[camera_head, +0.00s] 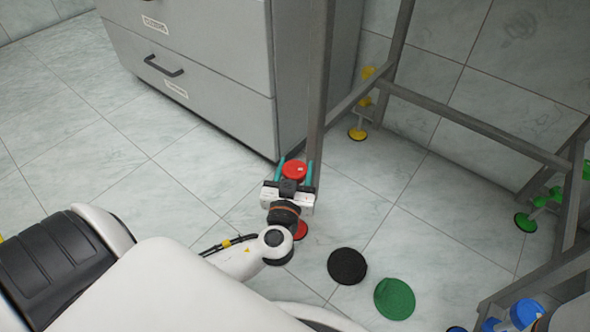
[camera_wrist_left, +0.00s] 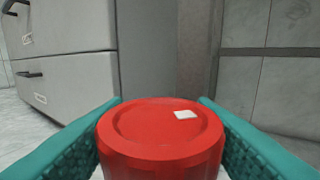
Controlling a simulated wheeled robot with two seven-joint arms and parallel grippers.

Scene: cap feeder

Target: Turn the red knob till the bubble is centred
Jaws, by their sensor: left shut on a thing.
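The red knob (camera_head: 294,169) is at the foot of the near leg of a grey metal frame (camera_head: 318,80). My left gripper (camera_head: 296,174) is shut on it, with one teal finger on each side. In the left wrist view the red knob (camera_wrist_left: 160,135) fills the lower middle, and a small white mark shows on its top, right of centre. A red disc (camera_head: 301,230) shows partly behind my left wrist. No bubble or level shows in either view. My right gripper is not in view.
A grey drawer cabinet (camera_head: 200,50) stands close to the left of the frame leg. Yellow (camera_head: 366,102), green (camera_head: 541,201) and blue (camera_head: 524,313) knobs are at other legs. Black (camera_head: 347,266) and green (camera_head: 394,298) discs lie on the tiled floor, which is open at left.

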